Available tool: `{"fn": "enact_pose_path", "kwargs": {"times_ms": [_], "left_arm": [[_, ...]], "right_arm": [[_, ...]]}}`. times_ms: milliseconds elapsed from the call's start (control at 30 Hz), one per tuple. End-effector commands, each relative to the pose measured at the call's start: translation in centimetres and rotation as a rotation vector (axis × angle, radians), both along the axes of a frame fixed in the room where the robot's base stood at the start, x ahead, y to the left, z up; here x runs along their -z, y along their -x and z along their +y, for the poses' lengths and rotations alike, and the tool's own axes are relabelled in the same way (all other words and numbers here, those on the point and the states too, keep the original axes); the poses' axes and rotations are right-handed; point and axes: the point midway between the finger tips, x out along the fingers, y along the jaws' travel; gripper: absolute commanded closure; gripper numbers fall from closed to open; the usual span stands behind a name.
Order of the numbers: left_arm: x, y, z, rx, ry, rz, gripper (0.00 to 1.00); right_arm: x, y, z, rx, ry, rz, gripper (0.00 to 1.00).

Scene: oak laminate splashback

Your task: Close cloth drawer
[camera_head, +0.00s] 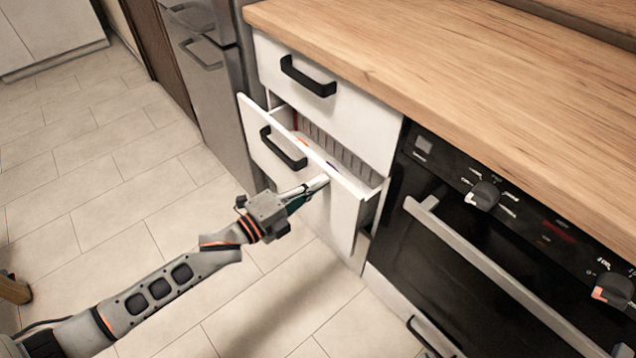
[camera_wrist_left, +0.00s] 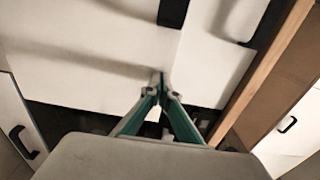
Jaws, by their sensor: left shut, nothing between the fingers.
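The cloth drawer (camera_head: 262,152) is the white middle drawer below the counter, and it stands partly open. Its black bar handle (camera_head: 283,148) is on the front, and some red and white contents show inside. My left gripper (camera_head: 322,182) is shut and empty, with its fingertips at the right part of the drawer front, right of the handle. In the left wrist view the closed green fingertips (camera_wrist_left: 160,82) point at a white front panel (camera_wrist_left: 100,50); I cannot tell whether they touch it. My right gripper is in neither view.
A closed white drawer (camera_head: 325,105) with a black handle sits above, under the wooden countertop (camera_head: 450,60). A black oven (camera_head: 440,260) with a metal bar handle (camera_head: 500,275) stands to the right. A steel appliance (camera_head: 215,85) is at the left. The tiled floor (camera_head: 100,190) is open.

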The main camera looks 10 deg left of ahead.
Motion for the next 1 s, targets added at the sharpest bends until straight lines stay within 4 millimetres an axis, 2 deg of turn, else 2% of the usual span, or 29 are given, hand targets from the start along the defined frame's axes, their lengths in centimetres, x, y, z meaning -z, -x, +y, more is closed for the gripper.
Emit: {"fn": "enact_pose_path", "kwargs": {"times_ms": [333, 700, 833, 1000], "left_arm": [[0.0, -0.4, -0.3, 0.000, 0.001, -0.001, 1.00], [0.1, -6.2, -4.8, 0.000, 0.003, 0.000, 1.00], [0.0, -7.2, -5.6, 0.000, 0.002, 0.000, 1.00], [-0.1, -7.4, -5.8, -0.001, 0.001, -0.001, 1.00]], "right_arm": [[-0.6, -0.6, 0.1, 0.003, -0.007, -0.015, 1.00], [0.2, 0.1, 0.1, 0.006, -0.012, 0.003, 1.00], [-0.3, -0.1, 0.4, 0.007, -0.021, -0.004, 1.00], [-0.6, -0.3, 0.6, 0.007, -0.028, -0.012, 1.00]]}}
